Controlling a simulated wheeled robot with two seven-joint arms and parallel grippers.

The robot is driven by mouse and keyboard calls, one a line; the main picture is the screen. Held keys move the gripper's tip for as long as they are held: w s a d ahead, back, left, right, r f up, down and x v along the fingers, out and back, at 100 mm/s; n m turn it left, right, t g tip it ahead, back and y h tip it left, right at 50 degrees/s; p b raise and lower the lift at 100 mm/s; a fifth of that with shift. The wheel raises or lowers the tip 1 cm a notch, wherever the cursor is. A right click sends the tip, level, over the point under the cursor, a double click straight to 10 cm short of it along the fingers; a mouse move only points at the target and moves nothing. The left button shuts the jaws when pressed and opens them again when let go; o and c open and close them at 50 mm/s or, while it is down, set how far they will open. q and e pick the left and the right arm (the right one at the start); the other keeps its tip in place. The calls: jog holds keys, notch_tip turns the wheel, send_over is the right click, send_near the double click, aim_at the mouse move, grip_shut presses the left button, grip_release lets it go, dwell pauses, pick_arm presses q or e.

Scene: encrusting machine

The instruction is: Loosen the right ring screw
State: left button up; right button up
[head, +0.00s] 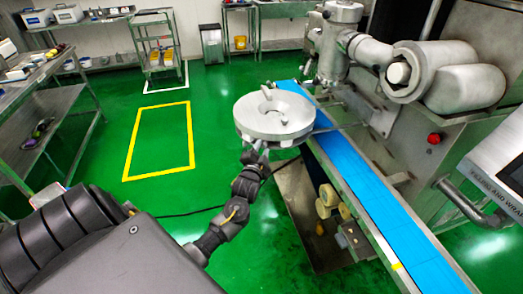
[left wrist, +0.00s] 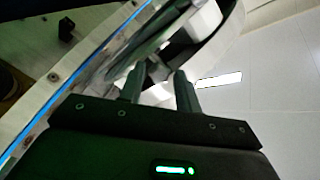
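A round grey metal disc (head: 274,127) with a raised middle shows in the head view, beside the blue conveyor belt. Its curved pale edge (left wrist: 228,35) fills the upper part of the left wrist view. My left gripper (head: 257,154) is just below the near rim of the disc, pointing up at it. In the left wrist view its two fingers (left wrist: 163,85) stand apart, with a bright gap between them. Whether the tips touch the disc is unclear. I cannot make out the right ring screw for certain. My right gripper is not in view.
The encrusting machine (head: 345,50) stands at the upper right, with a thick pipe and a red button (head: 434,138). The blue conveyor belt (head: 370,185) runs down to the lower right. Green floor at the left is open, with shelves (head: 60,105) along the left edge.

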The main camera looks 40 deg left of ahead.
pick_arm(q)
jog(key=c, duration=0.6)
jog(key=shift+c, duration=0.2)
